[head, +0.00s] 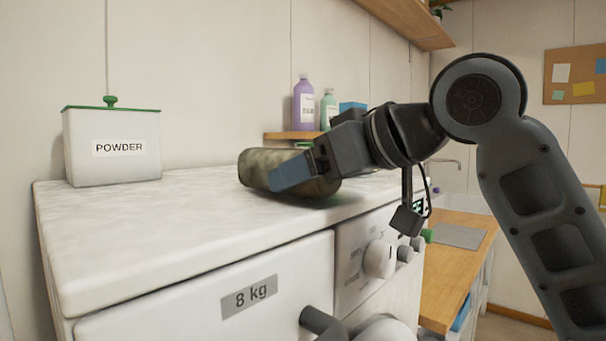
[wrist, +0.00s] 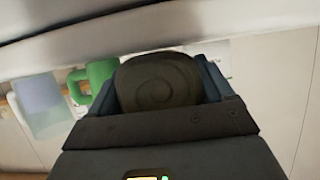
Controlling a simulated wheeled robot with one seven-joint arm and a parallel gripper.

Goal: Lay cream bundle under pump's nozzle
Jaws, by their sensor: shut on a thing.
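My gripper (head: 290,172) is shut on a rolled bundle (head: 256,165), which looks mottled olive-brown rather than cream. The bundle lies about level, at or just above the right part of the white machine top (head: 150,225), with a dark shadow under it; I cannot tell if it touches. In the wrist view the bundle's spiral end (wrist: 158,92) sits between the two blue fingers. A green shape with a handle-like loop (wrist: 98,76) shows left of it there. I cannot make out a pump or its nozzle for sure in either view.
A white POWDER box (head: 118,167) with a green lid stands at the back left. A purple bottle (head: 303,104) and a pale green bottle (head: 328,108) stand on a small shelf behind my gripper. The machine top's middle is clear. Knobs (head: 379,259) jut from its front.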

